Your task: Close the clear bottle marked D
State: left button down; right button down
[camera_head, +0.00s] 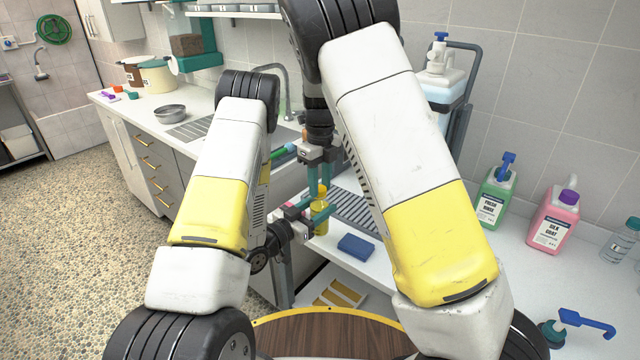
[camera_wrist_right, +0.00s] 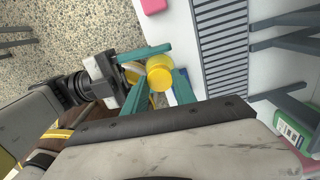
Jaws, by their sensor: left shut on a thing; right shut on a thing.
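A small bottle with yellow contents or body (camera_head: 321,226) is held upright over the counter's front edge. Its yellow cap shows in the right wrist view (camera_wrist_right: 160,70). No letter D can be read on it; its label side is hidden. My left gripper (camera_head: 318,213) is shut around the bottle's body, coming in from the left. My right gripper (camera_head: 320,184) points down from above and is shut on the yellow cap; its teal fingers flank the cap in the wrist view. I cannot tell whether the cap is seated on the neck.
A blue sponge (camera_head: 356,246) lies on the counter beside the bottle. A green jug (camera_head: 495,195), a pink jug (camera_head: 553,220) and a clear bottle (camera_head: 619,241) stand at the right. A blue-handled tool (camera_head: 585,322) lies front right. A steel bowl (camera_head: 170,113) is far left.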

jog(key=m, duration=0.8)
jog(key=c, duration=1)
grip_release()
jog(key=shift+r, duration=0.1)
jog(key=shift+r, duration=2.15)
